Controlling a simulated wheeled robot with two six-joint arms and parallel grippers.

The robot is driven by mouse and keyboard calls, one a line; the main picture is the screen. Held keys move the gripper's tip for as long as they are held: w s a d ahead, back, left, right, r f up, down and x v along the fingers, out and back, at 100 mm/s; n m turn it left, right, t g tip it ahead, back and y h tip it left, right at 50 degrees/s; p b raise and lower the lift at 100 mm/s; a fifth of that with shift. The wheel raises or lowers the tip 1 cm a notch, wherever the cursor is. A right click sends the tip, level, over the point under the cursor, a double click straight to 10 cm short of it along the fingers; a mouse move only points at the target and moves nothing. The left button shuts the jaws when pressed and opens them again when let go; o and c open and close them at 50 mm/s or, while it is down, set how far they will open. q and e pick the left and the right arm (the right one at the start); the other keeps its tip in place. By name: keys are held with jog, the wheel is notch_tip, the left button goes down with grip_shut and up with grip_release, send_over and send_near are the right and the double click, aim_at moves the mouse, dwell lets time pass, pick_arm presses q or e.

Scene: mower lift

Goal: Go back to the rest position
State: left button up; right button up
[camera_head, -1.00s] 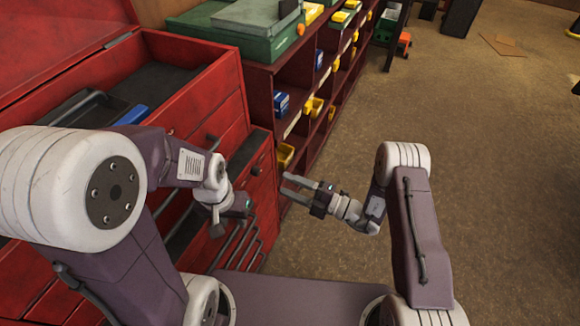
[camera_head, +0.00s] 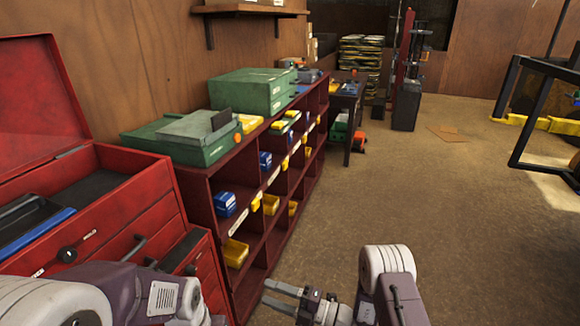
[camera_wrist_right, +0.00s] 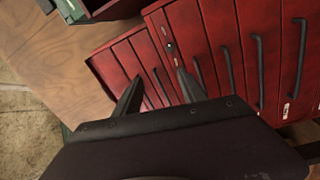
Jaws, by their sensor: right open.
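My right gripper (camera_head: 284,294) is at the bottom of the head view, in front of the shelf's lower end. It is open and nothing shows between its fingers. In the right wrist view its two dark fingers (camera_wrist_right: 158,90) stand apart, with red drawers beyond them. My left arm shows at the bottom left of the head view, but its gripper is below the picture edge.
A red tool chest (camera_head: 120,215) with an open lid stands at the left. A dark red shelf (camera_head: 207,190) with bins and green cases (camera_head: 250,92) runs along the wall. A black frame (camera_head: 545,95) stands far right.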

notch_tip(320, 180, up, 9)
jog(key=w+a+n+g+y, duration=0.1)
jog(key=a+n, duration=0.1)
jog(key=n, duration=0.1)
jog(key=s+r+n+g+h, duration=0.3)
jog(key=s+r+n+g, duration=0.3)
jog(key=s+n+g, duration=0.35)
jog(key=s+d+f+n+t+h+p, duration=0.1)
jog(key=s+d+f+n+h, duration=0.3)
jog(key=s+d+n+h, duration=0.3)
jog(key=s+d+f+n+t+h, duration=0.1)
jog(key=s+d+f+n+h, duration=0.35)
jog(key=d+n, duration=0.45)
jog(key=w+d+f+n+t+h, duration=0.2)
jog(key=d+n, duration=0.5)
jog(key=n, duration=0.6)
jog(key=w+t+h, duration=0.1)
jog(key=w+h, duration=0.1)
jog(key=w, duration=0.1)
jog(key=shift+d+f, duration=0.25)
jog(key=shift+f, duration=0.15)
jog(key=shift+s+n, duration=0.1)
jog(key=shift+n, duration=0.15)
